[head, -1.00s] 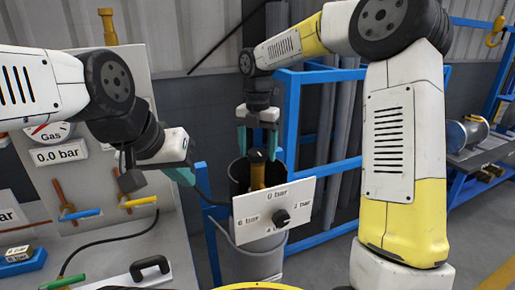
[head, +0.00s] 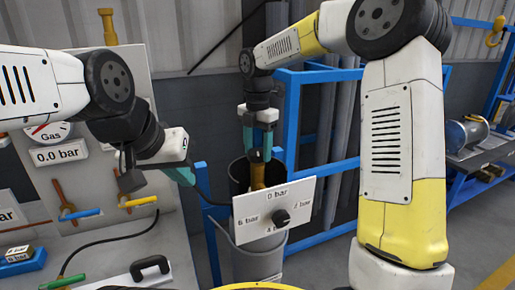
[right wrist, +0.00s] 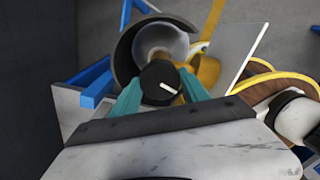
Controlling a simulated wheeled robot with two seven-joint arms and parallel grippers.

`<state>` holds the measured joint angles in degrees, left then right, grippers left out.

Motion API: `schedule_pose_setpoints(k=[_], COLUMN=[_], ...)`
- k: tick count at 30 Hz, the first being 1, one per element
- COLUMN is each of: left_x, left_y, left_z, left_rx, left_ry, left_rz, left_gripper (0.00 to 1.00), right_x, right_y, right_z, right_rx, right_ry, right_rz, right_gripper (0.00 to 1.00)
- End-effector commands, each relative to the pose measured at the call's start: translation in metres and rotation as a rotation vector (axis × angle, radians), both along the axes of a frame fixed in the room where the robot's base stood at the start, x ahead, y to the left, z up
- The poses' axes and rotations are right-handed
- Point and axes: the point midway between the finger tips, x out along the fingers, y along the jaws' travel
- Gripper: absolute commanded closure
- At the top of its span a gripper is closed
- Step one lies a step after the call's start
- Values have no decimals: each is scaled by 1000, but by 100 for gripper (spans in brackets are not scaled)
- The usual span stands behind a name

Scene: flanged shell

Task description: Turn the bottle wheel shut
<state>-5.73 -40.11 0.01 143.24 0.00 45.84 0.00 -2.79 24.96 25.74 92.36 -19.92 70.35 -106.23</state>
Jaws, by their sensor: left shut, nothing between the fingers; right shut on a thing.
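The bottle wheel is a black knob with a white mark, seen in the right wrist view (right wrist: 156,80); in the head view it shows between the fingers (head: 257,155). It sits on top of a brass valve (head: 258,177) at the grey bottle-like cylinder (head: 258,262). My right gripper (head: 257,148) points down from above with its teal fingers closed on both sides of the wheel; its fingers also flank the wheel in the right wrist view (right wrist: 158,92). My left gripper (head: 187,178) is shut and empty, left of the valve and apart from it.
A white plate with a black dial (head: 282,216) and bar markings stands in front of the valve. A gauge panel (head: 90,130) with coloured levers is at left. A blue frame (head: 315,75) stands behind. Grey floor is clear at lower right.

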Motion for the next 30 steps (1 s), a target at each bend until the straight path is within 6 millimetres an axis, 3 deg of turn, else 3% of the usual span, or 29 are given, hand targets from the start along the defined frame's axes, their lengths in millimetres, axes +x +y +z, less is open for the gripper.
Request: schedule_pose_setpoints(k=[30], left_x=[0], left_y=[0], left_z=[0], left_rx=[0], left_ry=[0], left_rz=[0], left_gripper=[100], right_x=[0], right_y=[1], right_z=[2], right_rx=[2], right_ry=[-3], right_rz=[-964], right_gripper=[88])
